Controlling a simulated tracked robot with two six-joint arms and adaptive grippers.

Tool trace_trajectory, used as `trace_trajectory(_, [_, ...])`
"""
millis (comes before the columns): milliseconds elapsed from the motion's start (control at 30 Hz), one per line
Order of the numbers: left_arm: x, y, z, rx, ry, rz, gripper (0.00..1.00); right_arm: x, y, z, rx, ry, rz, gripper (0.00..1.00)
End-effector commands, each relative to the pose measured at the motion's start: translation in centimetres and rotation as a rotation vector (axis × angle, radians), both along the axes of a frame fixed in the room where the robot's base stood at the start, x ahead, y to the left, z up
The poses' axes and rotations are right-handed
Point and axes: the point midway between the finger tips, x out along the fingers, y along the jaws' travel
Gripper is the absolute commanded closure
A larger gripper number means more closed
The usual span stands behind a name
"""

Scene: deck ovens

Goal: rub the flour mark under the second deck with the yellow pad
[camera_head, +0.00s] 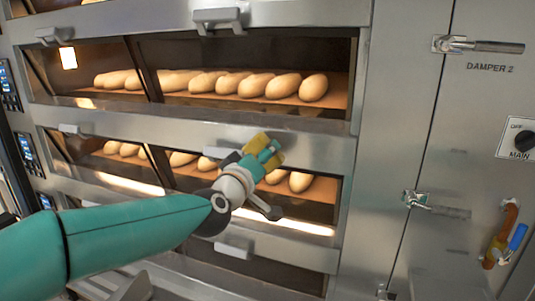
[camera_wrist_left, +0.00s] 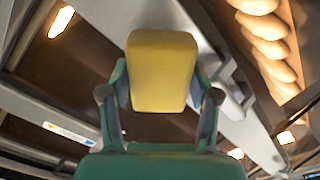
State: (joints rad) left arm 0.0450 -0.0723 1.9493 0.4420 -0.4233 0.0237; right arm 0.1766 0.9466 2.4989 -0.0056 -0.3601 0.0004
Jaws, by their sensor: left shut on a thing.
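My left gripper (camera_head: 262,154) is shut on the yellow pad (camera_head: 256,142), in front of the steel strip (camera_head: 318,146) between two oven decks. In the left wrist view the pad (camera_wrist_left: 162,72) sits between the two fingers of the gripper (camera_wrist_left: 160,95). I cannot tell whether the pad touches the strip. I cannot make out a flour mark; the pad and gripper cover part of the strip. My right gripper is not in view.
Loaves (camera_head: 255,85) lie behind the upper deck window, and more (camera_head: 300,181) behind the lower one. Deck handles (camera_head: 218,18) stick out. At right, a steel panel has a damper lever (camera_head: 485,46), a main switch (camera_head: 525,139) and a hanging blue-handled tool (camera_head: 517,238).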

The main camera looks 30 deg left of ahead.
Motion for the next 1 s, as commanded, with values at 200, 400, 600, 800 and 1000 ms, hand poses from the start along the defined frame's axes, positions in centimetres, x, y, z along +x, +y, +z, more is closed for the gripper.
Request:
trace_trajectory(200, [-1.5,-0.3,0.0,-0.002,-0.001,0.001,0.71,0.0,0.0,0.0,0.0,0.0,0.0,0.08])
trace_trajectory(400, [-1.5,-0.4,0.0,-0.001,0.0,0.0,0.71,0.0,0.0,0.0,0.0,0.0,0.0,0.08])
trace_trajectory(600, [-1.8,-0.4,0.0,-0.001,-0.001,0.001,0.71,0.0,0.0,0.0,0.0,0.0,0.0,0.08])
trace_trajectory(800, [-3.2,-0.8,0.1,0.0,-0.002,-0.001,0.71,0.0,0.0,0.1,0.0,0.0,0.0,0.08])
trace_trajectory(1000, [-4.4,-1.1,0.0,-0.001,-0.002,0.0,0.71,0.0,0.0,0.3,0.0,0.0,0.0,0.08])
